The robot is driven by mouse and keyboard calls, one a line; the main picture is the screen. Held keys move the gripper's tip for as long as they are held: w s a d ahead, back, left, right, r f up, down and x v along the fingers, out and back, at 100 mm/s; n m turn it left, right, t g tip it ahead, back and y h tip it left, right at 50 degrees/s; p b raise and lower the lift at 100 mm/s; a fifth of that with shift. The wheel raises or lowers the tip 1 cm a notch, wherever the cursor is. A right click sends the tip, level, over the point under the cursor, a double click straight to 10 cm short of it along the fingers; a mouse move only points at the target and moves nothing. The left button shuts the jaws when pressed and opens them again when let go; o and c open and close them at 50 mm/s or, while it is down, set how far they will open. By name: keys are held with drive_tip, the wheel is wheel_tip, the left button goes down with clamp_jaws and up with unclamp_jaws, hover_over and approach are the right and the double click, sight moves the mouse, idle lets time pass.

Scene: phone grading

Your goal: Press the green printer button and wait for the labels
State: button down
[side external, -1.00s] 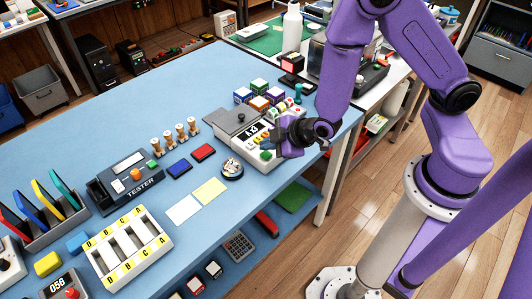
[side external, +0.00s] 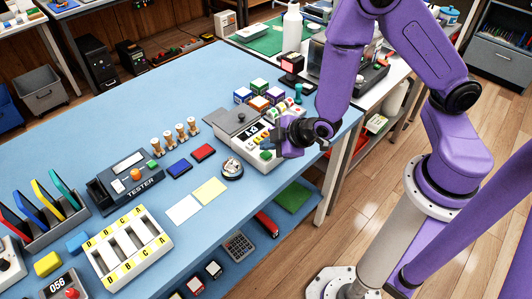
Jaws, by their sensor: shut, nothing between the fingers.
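The label printer (side external: 240,138) is a light box with a grey top at the right part of the blue table. Its green button (side external: 266,155) shows on its front right, close beside my gripper. My gripper (side external: 283,148) is shut and empty, low at the printer's right front. I cannot tell whether the fingertips touch the button. A dark and white label area (side external: 256,130) shows on the printer's face, too small to read.
Several coloured cubes (side external: 258,87) stand behind the printer. A round dish (side external: 232,168), a yellow sheet (side external: 210,190) and a white sheet (side external: 183,209) lie left of my gripper. A tester (side external: 127,180), a lettered rack (side external: 131,249) and phone stand (side external: 45,218) stand further left. The table's middle back is clear.

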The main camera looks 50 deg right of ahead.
sight(269, 156)
drive_tip(key=shift+f, duration=0.15)
drive_tip(key=shift+f, duration=0.3)
drive_tip(key=shift+f, duration=0.45)
idle(1.0)
drive_tip(key=shift+r, duration=0.9)
drive_tip(key=shift+r, duration=2.5)
